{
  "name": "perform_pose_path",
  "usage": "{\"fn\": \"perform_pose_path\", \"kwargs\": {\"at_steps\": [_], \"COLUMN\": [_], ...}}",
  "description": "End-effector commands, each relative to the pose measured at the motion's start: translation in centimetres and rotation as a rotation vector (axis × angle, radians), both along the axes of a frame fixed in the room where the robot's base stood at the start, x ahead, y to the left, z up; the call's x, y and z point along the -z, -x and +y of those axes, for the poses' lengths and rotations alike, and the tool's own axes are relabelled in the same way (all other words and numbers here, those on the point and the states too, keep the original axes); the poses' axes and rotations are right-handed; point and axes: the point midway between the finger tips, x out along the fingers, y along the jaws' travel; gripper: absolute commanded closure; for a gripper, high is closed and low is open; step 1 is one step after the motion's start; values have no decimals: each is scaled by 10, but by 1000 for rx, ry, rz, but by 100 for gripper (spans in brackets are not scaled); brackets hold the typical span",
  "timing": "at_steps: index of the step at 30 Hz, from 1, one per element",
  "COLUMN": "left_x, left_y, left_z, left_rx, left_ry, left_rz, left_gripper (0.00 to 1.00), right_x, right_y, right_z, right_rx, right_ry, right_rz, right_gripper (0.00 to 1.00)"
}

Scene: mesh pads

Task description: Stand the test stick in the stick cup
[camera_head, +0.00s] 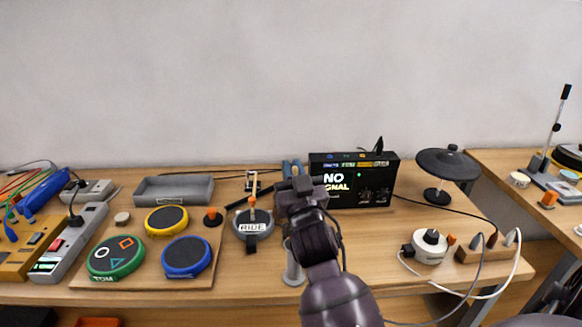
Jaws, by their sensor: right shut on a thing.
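My right gripper (289,190) is above the table, between the RIDE pad and the black signal box. It is shut on a thin dark stick (238,203), apparently the test stick, which slants down to the left in front of the pad's post. The grip itself is partly hidden by my wrist. A pale grey upright holder (293,271), possibly the stick cup, stands near the front of the table, partly hidden behind my right arm; its opening cannot be made out. The stick is apart from this holder. My left gripper is not in view.
The RIDE pad (253,224) sits left of my arm. A board with green (116,257), yellow and blue pads and a grey tray (173,190) lie further left. The signal box (352,181), a black cymbal pad (447,164) and loose cables are on the right.

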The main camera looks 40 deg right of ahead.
Motion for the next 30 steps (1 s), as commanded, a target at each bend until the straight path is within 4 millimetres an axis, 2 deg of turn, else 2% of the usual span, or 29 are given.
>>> {"fn": "perform_pose_path", "kwargs": {"at_steps": [12, 13, 18, 30], "left_x": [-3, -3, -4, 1], "left_y": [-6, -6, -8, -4], "left_z": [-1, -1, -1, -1], "left_rx": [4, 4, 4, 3], "left_ry": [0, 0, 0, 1], "left_rz": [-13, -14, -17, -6], "left_gripper": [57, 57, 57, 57], "right_x": [3, 3, 3, 4], "right_y": [0, 0, 0, 0], "right_z": [0, 0, 0, 0], "right_rx": [0, 0, 0, 0], "right_ry": [0, 0, 0, 0], "right_rz": [-1, -1, -1, 0], "right_gripper": [100, 84, 58, 58]}}
